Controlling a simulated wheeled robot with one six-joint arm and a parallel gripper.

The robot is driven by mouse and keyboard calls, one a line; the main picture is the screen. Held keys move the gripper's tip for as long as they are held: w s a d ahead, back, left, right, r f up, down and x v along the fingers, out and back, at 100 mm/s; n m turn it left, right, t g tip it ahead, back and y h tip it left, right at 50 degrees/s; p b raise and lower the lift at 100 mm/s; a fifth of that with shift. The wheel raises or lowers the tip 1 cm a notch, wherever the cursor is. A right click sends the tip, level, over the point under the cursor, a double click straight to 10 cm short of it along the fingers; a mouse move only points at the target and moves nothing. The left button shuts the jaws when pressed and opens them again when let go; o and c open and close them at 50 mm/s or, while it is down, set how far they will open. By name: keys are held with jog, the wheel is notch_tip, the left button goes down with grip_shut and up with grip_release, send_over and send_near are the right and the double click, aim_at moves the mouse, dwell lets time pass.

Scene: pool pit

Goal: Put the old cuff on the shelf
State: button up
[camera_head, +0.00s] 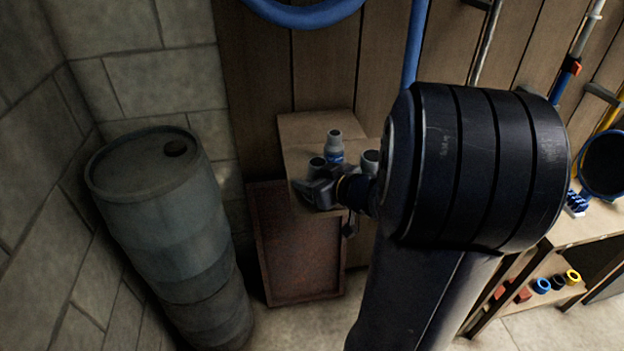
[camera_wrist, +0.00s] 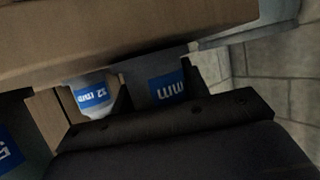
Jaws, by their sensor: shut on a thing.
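My gripper (camera_head: 320,192) is shut on a dark grey cuff (camera_head: 317,166) at the front left of a wooden box top. A grey cuff (camera_head: 371,160) stands to the right. A low shelf (camera_head: 548,299) under the bench at right holds small coloured rings.
A grey barrel (camera_head: 160,215) stands left of the box (camera_head: 300,130). A rust-brown panel (camera_head: 300,245) leans at the box front. The bench (camera_head: 590,225) at right carries a blue item (camera_head: 576,203). Pipes run on the plank wall. My arm hides the middle.

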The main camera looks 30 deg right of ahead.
jog(key=shift+f, duration=0.2)
jog(key=o, duration=1)
jog(key=shift+r, duration=0.1)
jog(key=shift+r, duration=0.2)
jog(key=shift+p+v, duration=1.4)
jog(key=shift+v, duration=4.55)
